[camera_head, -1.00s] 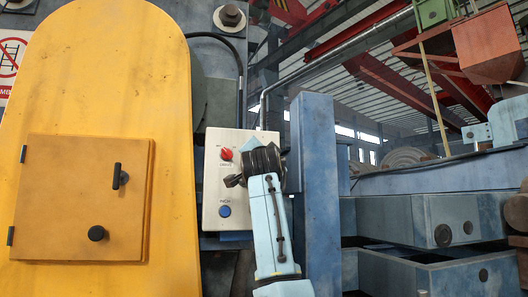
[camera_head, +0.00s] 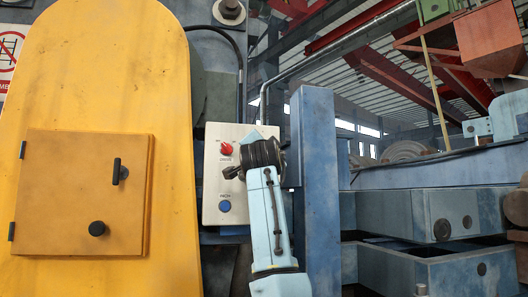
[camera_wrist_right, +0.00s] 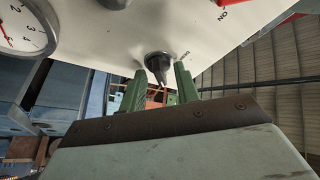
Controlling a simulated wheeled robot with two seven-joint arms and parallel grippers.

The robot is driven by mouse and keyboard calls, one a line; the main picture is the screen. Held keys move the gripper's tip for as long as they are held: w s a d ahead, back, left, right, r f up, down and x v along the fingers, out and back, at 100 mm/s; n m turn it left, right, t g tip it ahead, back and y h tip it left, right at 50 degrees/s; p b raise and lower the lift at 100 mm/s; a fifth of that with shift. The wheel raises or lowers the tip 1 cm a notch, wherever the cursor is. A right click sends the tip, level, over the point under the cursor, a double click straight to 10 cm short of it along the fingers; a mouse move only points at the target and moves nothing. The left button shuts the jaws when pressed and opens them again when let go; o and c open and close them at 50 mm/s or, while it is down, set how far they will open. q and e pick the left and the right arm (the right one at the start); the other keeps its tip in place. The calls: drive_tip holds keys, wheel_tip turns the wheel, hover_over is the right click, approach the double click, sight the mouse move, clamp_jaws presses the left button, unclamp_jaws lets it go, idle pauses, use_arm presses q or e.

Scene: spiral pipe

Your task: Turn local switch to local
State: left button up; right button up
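A pale control box (camera_head: 212,185) stands right of the yellow cover in the head view, with a red knob (camera_head: 226,149) at the top and a blue button (camera_head: 224,206) below. My right gripper (camera_head: 231,173) is in front of the box between them and hides part of its face. In the right wrist view, a black rotary switch (camera_wrist_right: 158,63) projects from the pale panel. The green fingers of my right gripper (camera_wrist_right: 160,75) are open on either side of it, with gaps showing. The label beside the switch is too small to read. My left gripper is not in view.
A yellow cover (camera_head: 100,65) with a small door fills the left. A blue post (camera_head: 318,190) stands just right of my right arm. A round gauge (camera_wrist_right: 22,28) is at the upper left of the wrist view.

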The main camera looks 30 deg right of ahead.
drive_tip(key=b+v, duration=0.6)
drive_tip(key=v, duration=0.7)
drive_tip(key=shift+s, duration=0.15)
drive_tip(key=shift+a, duration=0.1)
